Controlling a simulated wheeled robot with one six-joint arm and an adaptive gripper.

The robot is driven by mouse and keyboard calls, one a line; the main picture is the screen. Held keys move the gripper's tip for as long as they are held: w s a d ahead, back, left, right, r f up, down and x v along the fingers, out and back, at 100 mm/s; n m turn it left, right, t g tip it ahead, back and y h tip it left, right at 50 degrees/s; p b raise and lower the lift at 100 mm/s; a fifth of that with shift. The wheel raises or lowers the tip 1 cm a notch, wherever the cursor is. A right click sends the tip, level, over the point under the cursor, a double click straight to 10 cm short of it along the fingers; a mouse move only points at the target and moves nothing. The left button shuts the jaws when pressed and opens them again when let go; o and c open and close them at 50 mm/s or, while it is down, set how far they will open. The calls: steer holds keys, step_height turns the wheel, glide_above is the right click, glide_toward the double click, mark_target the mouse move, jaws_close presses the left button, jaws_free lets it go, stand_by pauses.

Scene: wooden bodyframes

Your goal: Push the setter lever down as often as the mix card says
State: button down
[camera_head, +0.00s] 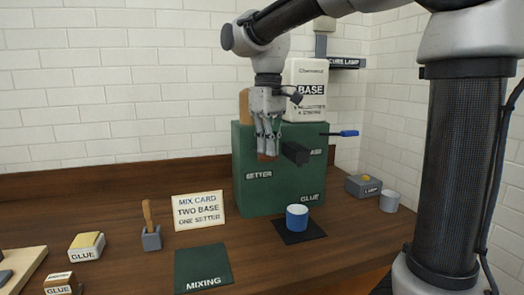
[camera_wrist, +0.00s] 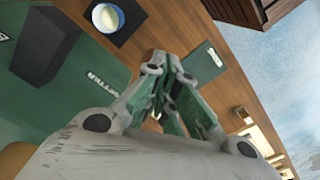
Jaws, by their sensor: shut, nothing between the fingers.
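The green dispenser (camera_head: 262,198) stands at the back of the bench, with the labels SETTER at its left, BASE at its right and GLUE low on its front. My gripper (camera_head: 267,155) is shut and points down in front of its left part, just above the SETTER label; in the wrist view its fingers (camera_wrist: 172,65) are together. I cannot make out the setter lever; a small brown patch shows at my fingertips, and I cannot tell what it is. A blue-handled lever (camera_head: 340,133) sticks out at the right, by BASE. The mix card (camera_head: 198,211) reads TWO BASE, ONE SETTER.
A black spout (camera_head: 295,153) juts out right of my gripper. Below it a blue cup (camera_head: 297,218) stands on a black mat (camera_head: 290,236). A green MIXING mat (camera_head: 203,268), a brush in a holder (camera_head: 151,238) and glue blocks (camera_head: 87,246) lie left. A lamp box (camera_head: 362,187) stands right.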

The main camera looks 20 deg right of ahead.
mark_target(268, 158)
steer(key=shift+f, duration=1.95)
steer(key=shift+r, duration=0.1)
steer(key=shift+r, duration=3.4)
step_height(268, 158, up, 5)
